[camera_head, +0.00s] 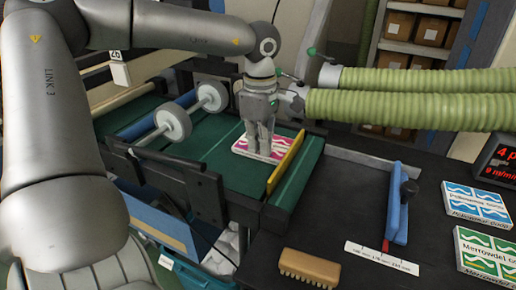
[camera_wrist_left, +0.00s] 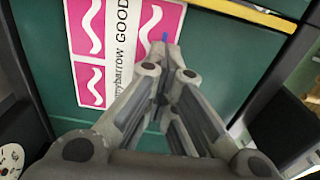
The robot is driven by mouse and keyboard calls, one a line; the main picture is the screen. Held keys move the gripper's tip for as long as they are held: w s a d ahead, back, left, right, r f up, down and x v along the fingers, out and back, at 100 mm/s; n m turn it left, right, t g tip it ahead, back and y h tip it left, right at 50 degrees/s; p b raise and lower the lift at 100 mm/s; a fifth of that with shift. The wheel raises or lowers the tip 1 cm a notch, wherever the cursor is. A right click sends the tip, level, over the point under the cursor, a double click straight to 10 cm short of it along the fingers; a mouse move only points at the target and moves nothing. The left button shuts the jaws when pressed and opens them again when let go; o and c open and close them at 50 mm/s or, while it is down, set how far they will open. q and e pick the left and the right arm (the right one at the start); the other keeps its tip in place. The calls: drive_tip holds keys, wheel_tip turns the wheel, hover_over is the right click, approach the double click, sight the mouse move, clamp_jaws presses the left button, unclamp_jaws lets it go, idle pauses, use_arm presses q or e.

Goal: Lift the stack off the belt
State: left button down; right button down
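The stack (camera_head: 268,147) is flat, with a pink-and-white printed top, and lies on the green belt (camera_head: 213,151). In the left wrist view the stack (camera_wrist_left: 92,45) fills the upper left and shows white wavy marks and a lettered white band. My left gripper (camera_head: 262,150) points down over the stack. In the wrist view its fingers (camera_wrist_left: 166,58) converge, with their tips close together in front of the stack's top. A small blue bit shows at the tips. I cannot tell whether anything is held between them. My right gripper is not in view.
A yellow bar (camera_head: 286,162) runs beside the stack. White rollers (camera_head: 173,122) stand left of the belt. Pale green hoses (camera_head: 400,108) come in from the right. A brush (camera_head: 309,267), a blue-handled tool (camera_head: 396,205) and printed stacks (camera_head: 477,203) lie on the dark table (camera_head: 338,205).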

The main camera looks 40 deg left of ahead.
use_arm(q)
drive_tip(key=shift+a+f, duration=0.1)
drive_tip(key=shift+f, duration=0.2)
drive_tip(key=shift+w+r+p, duration=0.35)
drive_tip(key=shift+r+p, duration=0.15)
drive_tip(key=shift+p, duration=0.05)
drive_tip(key=shift+w+a+r+p, duration=0.35)
drive_tip(key=shift+w+r+p, duration=0.4)
drive_tip(key=shift+r, duration=0.1)
drive_tip(key=s+d+r+p, duration=0.2)
drive_tip(key=s+r, duration=0.7)
drive_tip(key=s, duration=0.5)
drive_tip(key=shift+s+d+r, duration=0.25)
drive_tip(key=shift+d+r, duration=0.15)
drive_tip(key=shift+d, duration=0.3)
drive_tip(key=shift+c, duration=2.2)
unclamp_jaws()
drive_tip(key=shift+r, duration=0.1)
